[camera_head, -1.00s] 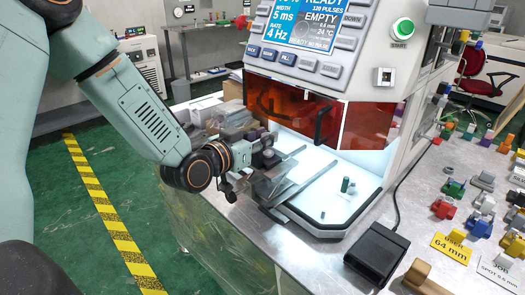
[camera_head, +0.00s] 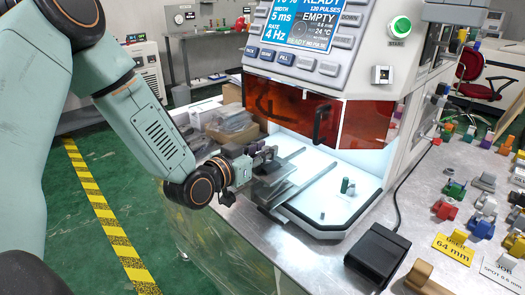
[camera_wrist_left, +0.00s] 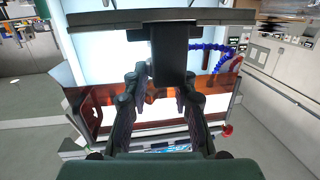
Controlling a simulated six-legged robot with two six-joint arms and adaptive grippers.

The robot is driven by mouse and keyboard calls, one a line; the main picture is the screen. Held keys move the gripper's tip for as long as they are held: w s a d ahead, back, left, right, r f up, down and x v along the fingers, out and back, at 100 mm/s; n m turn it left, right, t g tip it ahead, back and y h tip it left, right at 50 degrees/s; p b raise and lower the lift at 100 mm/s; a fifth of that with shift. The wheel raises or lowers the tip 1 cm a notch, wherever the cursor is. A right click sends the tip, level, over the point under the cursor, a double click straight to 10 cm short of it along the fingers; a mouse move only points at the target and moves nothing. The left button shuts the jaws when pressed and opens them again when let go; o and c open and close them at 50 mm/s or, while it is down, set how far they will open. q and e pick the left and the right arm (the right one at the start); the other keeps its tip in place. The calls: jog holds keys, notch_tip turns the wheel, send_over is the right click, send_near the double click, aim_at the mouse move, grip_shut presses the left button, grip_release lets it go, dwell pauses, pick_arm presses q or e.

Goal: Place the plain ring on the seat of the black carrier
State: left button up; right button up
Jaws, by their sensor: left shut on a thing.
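My left gripper (camera_head: 262,158) is at the left front of the machine's lit chamber, above the grey plate and rails at its opening. In the left wrist view its two fingers (camera_wrist_left: 163,92) are closed in on a dark block (camera_wrist_left: 170,58) between the tips. I cannot tell for certain what this block is. A green post (camera_head: 345,185) stands on the lit chamber floor, apart from the gripper. I cannot make out the plain ring or the black carrier with certainty. My right gripper is out of view.
The machine (camera_head: 300,85) has an orange window above its opening. A black box (camera_head: 377,252) with a cable stands at the front of the metal table. Several coloured parts stand at the right, near a yellow 64 mm card (camera_head: 453,248).

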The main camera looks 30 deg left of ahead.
pick_arm(q)
jog(key=o, duration=1)
jog(key=shift+s+d+f, duration=0.15)
jog(key=shift+s+f, duration=0.1)
jog(key=shift+f, duration=0.3)
jog(key=shift+w+r+p, duration=0.1)
jog(key=shift+r+p, duration=0.35)
jog(key=shift+r, duration=0.15)
jog(key=shift+s+a, duration=0.2)
jog(key=shift+a, duration=0.1)
jog(key=p+v, duration=0.7)
jog(key=v, duration=0.4)
jog(key=shift+r+p, duration=0.3)
jog(key=shift+r, duration=0.05)
jog(key=shift+s, duration=0.1)
